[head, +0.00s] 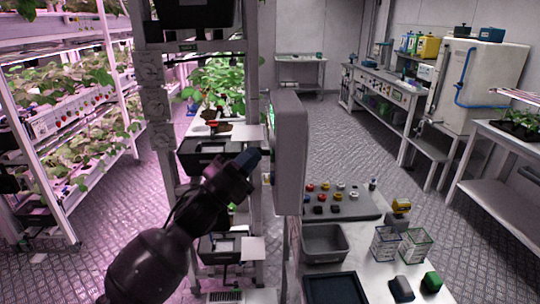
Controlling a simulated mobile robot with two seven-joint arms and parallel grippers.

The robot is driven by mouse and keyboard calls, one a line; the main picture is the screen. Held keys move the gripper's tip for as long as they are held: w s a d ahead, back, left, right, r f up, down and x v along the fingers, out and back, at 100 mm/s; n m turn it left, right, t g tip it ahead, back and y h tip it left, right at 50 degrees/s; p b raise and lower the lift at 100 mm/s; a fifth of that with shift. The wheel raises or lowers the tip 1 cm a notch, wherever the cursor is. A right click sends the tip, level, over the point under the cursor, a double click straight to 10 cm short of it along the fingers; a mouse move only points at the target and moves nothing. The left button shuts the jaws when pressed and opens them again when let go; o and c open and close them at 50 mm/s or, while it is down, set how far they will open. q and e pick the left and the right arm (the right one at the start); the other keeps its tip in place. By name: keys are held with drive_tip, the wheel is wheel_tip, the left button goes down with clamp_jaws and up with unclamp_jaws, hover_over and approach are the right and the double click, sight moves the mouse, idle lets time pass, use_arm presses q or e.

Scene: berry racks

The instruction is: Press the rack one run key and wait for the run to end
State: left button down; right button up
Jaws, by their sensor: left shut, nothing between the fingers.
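My left arm comes up from the bottom left, and its dark gripper (250,158) is shut and empty. Its blue-grey tips point up and right, toward a tall grey panel box (290,150) mounted beside the rack post. I see this box mostly from its side. A thin green glow (272,113) shows along its left edge, where its face is turned away. The run key cannot be made out. A small gap seems to lie between fingertips and box, but I cannot tell whether they touch. The rack (157,120) stands behind the gripper. My right gripper is out of view.
Right of the box, a white bench holds a board of coloured knobs (338,203), a grey bin (324,243), a dark tray (335,289) and small wire baskets (385,243). Plant shelves (75,120) stand at left. The patterned floor (330,125) is open behind.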

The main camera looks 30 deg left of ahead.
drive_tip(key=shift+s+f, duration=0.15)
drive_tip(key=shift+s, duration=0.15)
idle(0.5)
use_arm(q)
drive_tip(key=shift+w+d, duration=0.1)
drive_tip(key=shift+d, duration=0.05)
drive_tip(key=shift+w+d, duration=0.15)
drive_tip(key=shift+d, duration=0.1)
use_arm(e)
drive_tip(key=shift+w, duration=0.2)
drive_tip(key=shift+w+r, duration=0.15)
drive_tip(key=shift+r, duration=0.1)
